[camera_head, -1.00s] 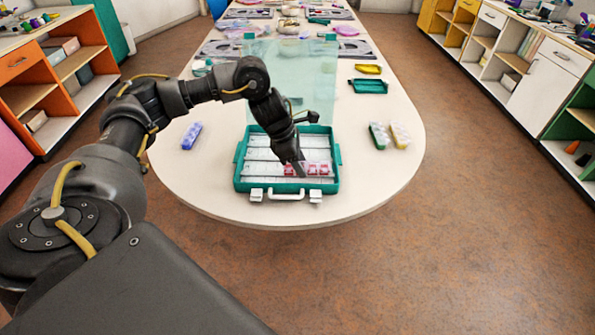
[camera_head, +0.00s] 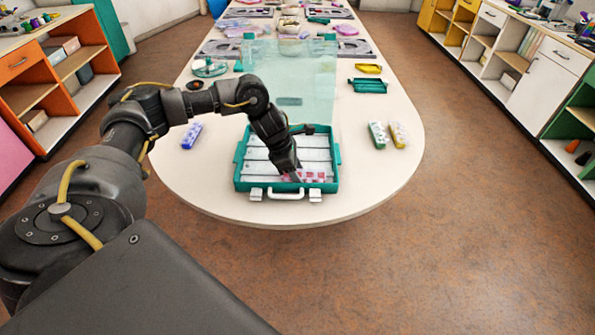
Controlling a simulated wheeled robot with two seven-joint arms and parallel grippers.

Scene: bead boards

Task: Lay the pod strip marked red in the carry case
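The carry case (camera_head: 239,172) is teal with white slotted rows inside. It lies open on the near end of the table, its clear lid (camera_head: 300,75) raised at the back. The red pod strip (camera_head: 314,176) lies along the front row of the case, just behind the front wall. My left gripper (camera_head: 293,175) reaches down into the case and appears shut on the strip, covering part of it. The fingertips are small and dark, and whether the strip touches the case floor is hard to tell. My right gripper is not in view.
A blue pod strip (camera_head: 192,135) lies left of the case. A green strip (camera_head: 378,134) and a yellow strip (camera_head: 398,134) lie to the right. A green tray (camera_head: 369,86) and a yellow tray (camera_head: 368,68) sit farther back. The table's rounded near edge is clear.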

